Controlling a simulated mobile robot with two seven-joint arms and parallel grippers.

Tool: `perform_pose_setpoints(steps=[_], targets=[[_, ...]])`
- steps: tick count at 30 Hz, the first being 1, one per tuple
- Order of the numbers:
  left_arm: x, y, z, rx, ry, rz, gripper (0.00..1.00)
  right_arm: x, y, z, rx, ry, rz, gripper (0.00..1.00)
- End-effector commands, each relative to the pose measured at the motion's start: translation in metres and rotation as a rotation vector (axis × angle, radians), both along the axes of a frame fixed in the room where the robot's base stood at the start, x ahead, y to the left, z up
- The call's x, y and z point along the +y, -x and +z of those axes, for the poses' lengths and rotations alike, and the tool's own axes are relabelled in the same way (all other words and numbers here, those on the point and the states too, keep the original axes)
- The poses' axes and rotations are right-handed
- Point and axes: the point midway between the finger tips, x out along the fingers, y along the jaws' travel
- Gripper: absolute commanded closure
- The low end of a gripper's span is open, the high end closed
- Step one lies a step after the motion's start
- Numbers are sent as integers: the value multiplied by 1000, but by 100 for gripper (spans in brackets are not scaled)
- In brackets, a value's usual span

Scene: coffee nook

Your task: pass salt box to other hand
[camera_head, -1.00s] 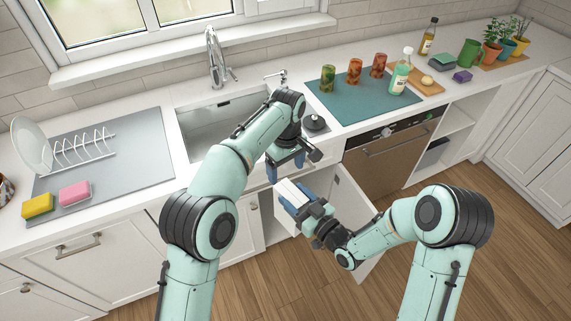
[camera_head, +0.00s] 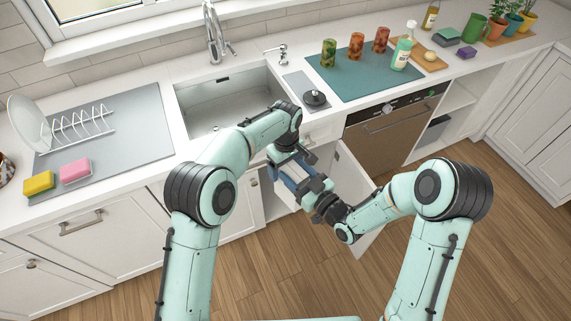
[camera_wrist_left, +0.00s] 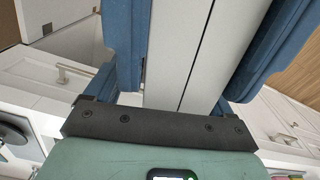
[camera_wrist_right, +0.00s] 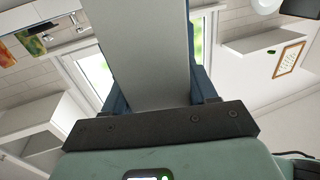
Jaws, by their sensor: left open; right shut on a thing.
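The salt box is a pale grey-white block. In the head view only a small part of it (camera_head: 299,169) shows between my two grippers, in front of the counter below the sink. My right gripper (camera_head: 304,184) is shut on it; the box fills the right wrist view's middle (camera_wrist_right: 155,50). My left gripper (camera_head: 285,162) is open and reaches down to the box from above. In the left wrist view the box (camera_wrist_left: 180,55) lies between the two blue left fingers (camera_wrist_left: 190,50), with some room beside the right-hand finger. Whether the left fingers touch it, I cannot tell.
A cupboard door (camera_head: 355,185) stands open under the sink (camera_head: 225,105), close to my right forearm. The dishwasher (camera_head: 390,130) is to its right. On the counter are a dish rack (camera_head: 80,130), sponges (camera_head: 75,171), and a teal mat (camera_head: 350,82) with patterned cups.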

Motion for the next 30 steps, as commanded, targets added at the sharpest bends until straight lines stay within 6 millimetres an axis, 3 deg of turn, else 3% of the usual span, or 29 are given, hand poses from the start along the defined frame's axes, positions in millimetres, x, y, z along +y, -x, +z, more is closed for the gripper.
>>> perform_pose_setpoints(steps=[1,6,8,9,11,22,30], targets=[[0,0,0,0,0,0,27,0,0,1,-2,0,0,98],[-1,0,0,-2,1,-1,79,2,1,1,-2,-2,7,98],[-1,-1,1,-3,3,-1,79,3,2,1,-2,-2,10,98],[-1,-1,1,-5,4,-2,79,4,2,1,-2,-3,11,30],[-2,-1,1,-4,4,-2,79,4,2,1,-1,-2,11,13],[-1,0,1,-1,2,-1,79,-1,3,0,1,-1,2,13],[0,0,1,-1,1,0,79,-27,36,0,2,0,1,13]])
